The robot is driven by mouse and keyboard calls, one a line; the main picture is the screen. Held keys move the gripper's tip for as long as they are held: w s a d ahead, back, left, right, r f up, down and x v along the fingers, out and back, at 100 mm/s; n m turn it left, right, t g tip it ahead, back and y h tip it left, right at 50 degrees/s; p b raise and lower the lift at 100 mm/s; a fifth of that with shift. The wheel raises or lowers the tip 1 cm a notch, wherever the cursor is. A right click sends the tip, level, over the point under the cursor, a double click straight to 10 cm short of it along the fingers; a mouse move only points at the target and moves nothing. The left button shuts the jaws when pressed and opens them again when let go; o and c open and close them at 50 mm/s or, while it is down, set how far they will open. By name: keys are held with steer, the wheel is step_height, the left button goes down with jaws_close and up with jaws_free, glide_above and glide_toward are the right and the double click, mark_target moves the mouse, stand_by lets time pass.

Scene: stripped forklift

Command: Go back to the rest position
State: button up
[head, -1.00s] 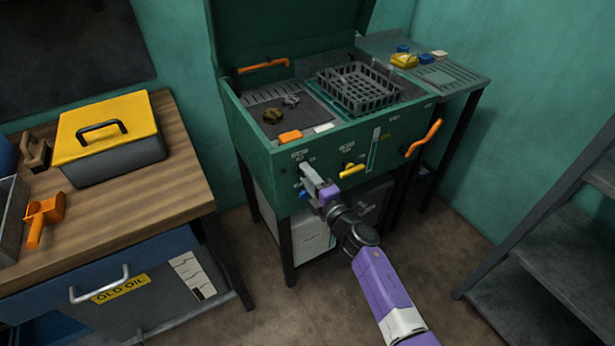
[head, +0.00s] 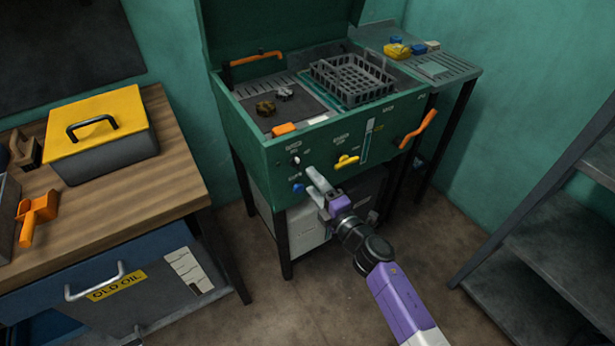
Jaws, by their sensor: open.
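My gripper (head: 318,184) is open and empty in the head view, just in front of the green washer cabinet's (head: 262,165) front panel. My purple and white arm reaches up to it from the lower right. Left of the gripper tips on the panel are a small white-and-black switch (head: 296,160) and a blue knob (head: 298,188). A yellow handle (head: 346,161) sits to the upper right of the tips. I cannot tell from this view how wide the gap to the panel is.
A wooden workbench (head: 165,185) with a yellow-lidded toolbox (head: 100,130) and an orange scoop (head: 35,214) stands left. A black basket (head: 352,80) sits in the open cabinet. An orange handle (head: 419,128) juts from its front right. Grey shelves (head: 560,245) stand right. Floor between is clear.

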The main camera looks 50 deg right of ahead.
steer(key=shift+s+a, duration=0.15)
steer(key=shift+s, duration=0.35)
stand_by(0.3)
steer(key=s+a+r+m+g+y, duration=0.1)
steer(key=s+a+r+m, duration=0.2)
steer(key=s, duration=0.7)
steer(key=s+a+r+m+y, duration=0.2)
steer(key=s+a+r+m, duration=0.2)
steer(key=s+a+m, duration=0.3)
steer(key=s+a+r+m+g+y, duration=0.1)
steer(key=s+a+r+m, duration=0.3)
steer(key=s+a, duration=0.8)
steer(key=shift+s+a+m+g+y, duration=0.35)
steer(key=shift+s+m+y, duration=0.15)
steer(key=shift+s, duration=1.15)
